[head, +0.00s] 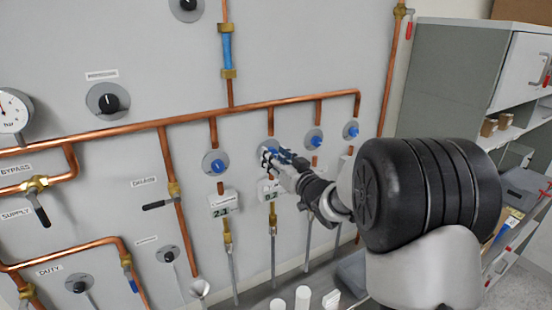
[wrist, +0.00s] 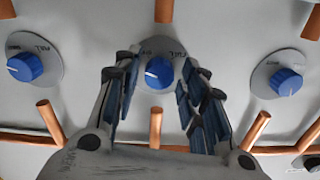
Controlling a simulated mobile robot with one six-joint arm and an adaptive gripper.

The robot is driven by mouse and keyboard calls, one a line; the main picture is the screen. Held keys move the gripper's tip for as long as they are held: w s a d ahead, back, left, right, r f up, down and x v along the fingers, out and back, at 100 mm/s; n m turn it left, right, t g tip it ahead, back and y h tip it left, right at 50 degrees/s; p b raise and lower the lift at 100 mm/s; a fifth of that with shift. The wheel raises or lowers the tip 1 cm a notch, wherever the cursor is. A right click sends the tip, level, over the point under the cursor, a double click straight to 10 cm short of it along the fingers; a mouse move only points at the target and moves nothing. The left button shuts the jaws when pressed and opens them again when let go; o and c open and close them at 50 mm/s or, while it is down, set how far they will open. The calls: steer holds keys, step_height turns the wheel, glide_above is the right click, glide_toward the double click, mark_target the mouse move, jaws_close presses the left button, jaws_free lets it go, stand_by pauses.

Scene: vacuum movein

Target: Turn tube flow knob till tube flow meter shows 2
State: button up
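In the head view my gripper (head: 274,158) reaches to the second blue knob from the left in the row under the copper pipe; it mostly hides that knob. In the wrist view this blue knob (wrist: 158,73), with a white mark and a grey dial, lies between the open fingers of my gripper (wrist: 158,78). Gaps show on both sides; I cannot tell how near the fingertips are in depth. Below that knob in the head view, a meter (head: 271,190) appears to read 0.2. The left meter (head: 222,205) reads about 2.1. Their name labels are too small to read.
A blue knob (head: 217,164) sits left, and others (head: 314,138) (head: 351,130) sit right. Neighbouring knobs (wrist: 25,67) (wrist: 286,82) flank the fingers in the wrist view. Copper pipes (head: 190,119) cross the panel. White cylinders (head: 302,297) stand below; a cabinet (head: 450,80) stands right.

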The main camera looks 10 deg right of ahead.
steer(key=c, duration=0.7)
steer(key=shift+f+n+b, duration=0.1)
steer(key=shift+n+b, duration=0.3)
steer(key=shift+b, duration=0.25)
steer(key=n+b, duration=1.6)
steer(key=shift+d+r+n+b, duration=0.2)
steer(key=shift+n+b, duration=0.15)
steer(key=shift+n, duration=0.35)
steer(key=o, duration=1)
